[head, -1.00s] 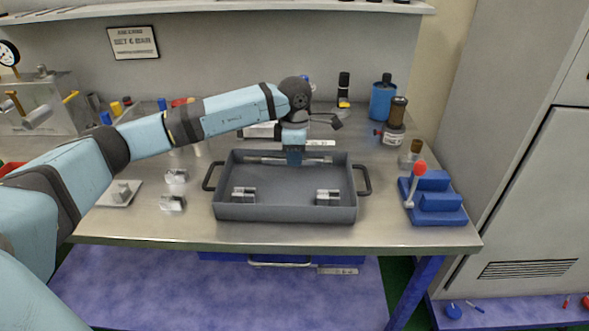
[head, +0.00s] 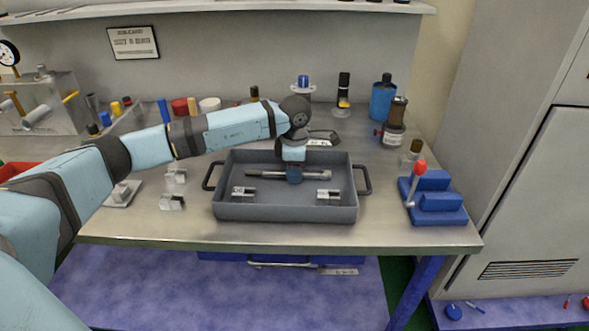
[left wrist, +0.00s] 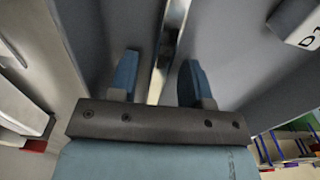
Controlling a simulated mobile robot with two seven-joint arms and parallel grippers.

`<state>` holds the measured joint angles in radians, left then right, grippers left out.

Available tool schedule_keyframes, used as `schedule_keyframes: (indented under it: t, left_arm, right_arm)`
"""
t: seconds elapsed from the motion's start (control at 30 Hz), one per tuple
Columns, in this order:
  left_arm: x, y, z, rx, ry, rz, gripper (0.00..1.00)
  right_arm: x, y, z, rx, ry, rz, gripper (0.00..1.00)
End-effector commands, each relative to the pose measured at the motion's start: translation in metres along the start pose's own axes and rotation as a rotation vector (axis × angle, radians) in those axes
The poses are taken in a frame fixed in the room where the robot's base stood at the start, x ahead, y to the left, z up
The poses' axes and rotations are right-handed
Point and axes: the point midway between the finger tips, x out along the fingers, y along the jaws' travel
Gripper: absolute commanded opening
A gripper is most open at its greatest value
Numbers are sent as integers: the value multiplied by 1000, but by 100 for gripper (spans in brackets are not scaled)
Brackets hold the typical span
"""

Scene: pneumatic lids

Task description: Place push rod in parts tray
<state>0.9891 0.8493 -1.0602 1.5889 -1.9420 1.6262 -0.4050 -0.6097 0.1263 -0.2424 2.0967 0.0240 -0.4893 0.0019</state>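The push rod (head: 262,174), a thin grey metal rod, lies crosswise inside the dark grey parts tray (head: 285,213), near its back. It looks to be at or near the tray floor; exact contact cannot be told. My left gripper (head: 294,177) is over the rod's middle, pointing down, and hides that part. In the left wrist view my gripper's two blue fingers (left wrist: 160,78) stand apart, with the rod (left wrist: 166,55) running between them and gaps beside it. My right gripper is not in view.
Two small metal blocks sit at the tray's front, left (head: 243,191) and right (head: 328,195). More small blocks (head: 172,203) lie left of the tray. A blue fixture with a red-knobbed lever (head: 437,203) stands at the right. Bottles and caps line the back.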

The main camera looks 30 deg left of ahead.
Motion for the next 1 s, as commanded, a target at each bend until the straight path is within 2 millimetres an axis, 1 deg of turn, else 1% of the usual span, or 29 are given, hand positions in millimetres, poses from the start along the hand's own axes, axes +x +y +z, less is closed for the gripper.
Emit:
schedule_keyframes:
  t: [0.13, 0.27, 0.37, 0.6, 0.7, 0.83, 1.0]
  left_arm:
    - [-2, 0, 0, 0, 0, 0, 44]
    - [-14, 0, 0, 0, -2, 1, 44]
    - [-33, 1, 0, 0, -3, 3, 44]
    - [-85, 0, 1, 1, -2, 3, 44]
    - [-102, 0, 0, 1, -1, 3, 44]
    - [-117, 0, 1, 0, -2, 1, 44]
    - [-124, 0, 0, 0, 0, 0, 44]
  right_arm:
    - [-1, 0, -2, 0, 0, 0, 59]
    - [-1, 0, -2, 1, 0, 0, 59]
    - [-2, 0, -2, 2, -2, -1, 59]
    - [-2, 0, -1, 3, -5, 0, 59]
    - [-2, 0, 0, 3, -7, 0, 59]
    - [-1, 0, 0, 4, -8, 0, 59]
    - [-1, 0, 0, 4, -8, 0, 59]
